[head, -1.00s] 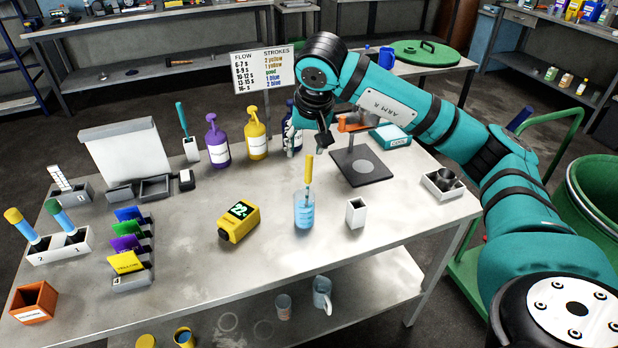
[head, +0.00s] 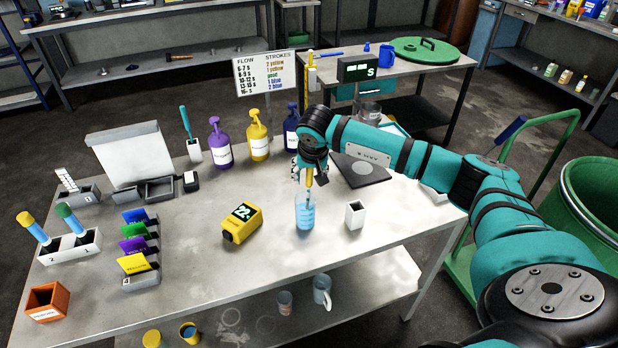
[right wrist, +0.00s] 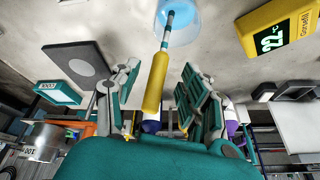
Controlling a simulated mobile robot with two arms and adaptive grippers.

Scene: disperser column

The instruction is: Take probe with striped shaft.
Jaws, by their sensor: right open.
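The probe with the striped shaft (right wrist: 168,32) stands tilted in a beaker of blue liquid (head: 304,213). Its yellow handle (right wrist: 155,82) points up, and pale and dark bands show on the shaft in the right wrist view. My right gripper (head: 309,172) is over the beaker at the handle. In the right wrist view its open fingers (right wrist: 160,84) lie on both sides of the handle, with gaps on each side. The gripper partly hides the handle in the head view. My left gripper is not in view.
A yellow thermometer device (head: 241,222) stands left of the beaker, and a small white holder (head: 355,214) right of it. A stand with a dark base plate (head: 362,170) is behind, partly hidden by my arm. Pump bottles (head: 257,138) line the back.

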